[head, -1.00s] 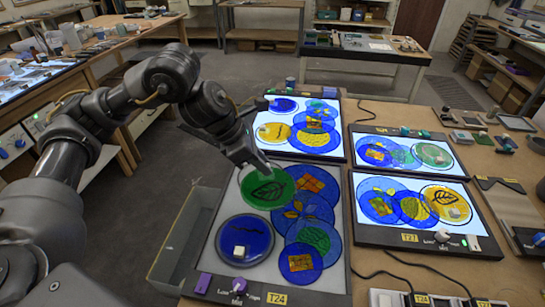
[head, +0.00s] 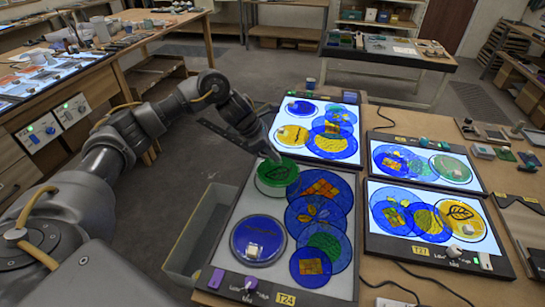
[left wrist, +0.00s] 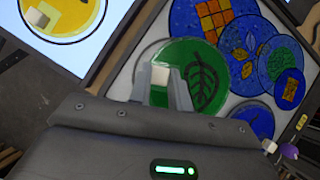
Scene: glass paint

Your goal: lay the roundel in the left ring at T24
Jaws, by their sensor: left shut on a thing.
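The green roundel (head: 280,173), with a black leaf drawn on it, is at the upper left of the T24 panel (head: 228,270). My left gripper (head: 268,156) is shut on the pale knob of this roundel. In the left wrist view, the gripper (left wrist: 162,84) has its fingers either side of the knob (left wrist: 160,74), and the green roundel (left wrist: 203,80) lies beneath them. A pale ring edge (left wrist: 133,76) shows past the roundel there, so the two look offset. I cannot tell whether the roundel touches the panel. My right gripper is not in view.
A blue roundel (head: 240,241) with a pale knob lies at the lower left of T24. Overlapping blue discs (head: 319,193) fill its right side. Lit panels stand behind and to the right, including T27 (head: 375,239). Knobs (head: 249,284) line T24's front edge.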

